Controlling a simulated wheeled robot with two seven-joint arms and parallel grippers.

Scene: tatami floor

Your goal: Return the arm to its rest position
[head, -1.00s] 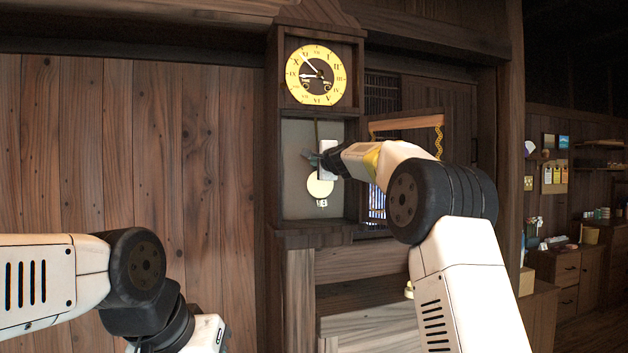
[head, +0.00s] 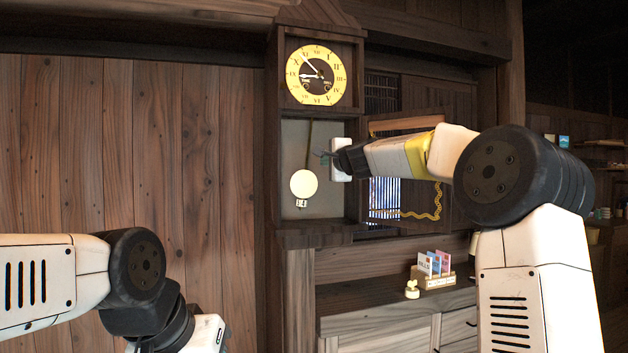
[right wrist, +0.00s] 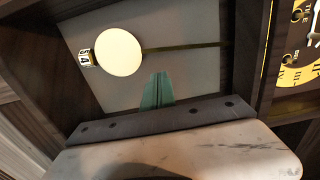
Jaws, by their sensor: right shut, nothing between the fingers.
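My right gripper (head: 322,155) is shut and empty, in front of the open lower case of a wall clock (head: 285,170). In the right wrist view its green-tinted fingertips (right wrist: 158,90) lie close together below the pendulum rod. The pendulum's pale round bob (head: 304,184) hangs lower left of the fingertips, apart from them in the picture. It also shows in the right wrist view (right wrist: 118,52). The clock's yellow dial (head: 316,75) is above. My left arm enters at the lower left; its gripper is out of view.
A shelf unit (head: 380,262) stands below and right of the clock, with a small holder of cards (head: 433,272) and a small pale object (head: 412,289) on it. An open wooden-framed door (head: 405,124) hangs right of the clock, behind my right arm. Plank wall (head: 150,150) fills the left.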

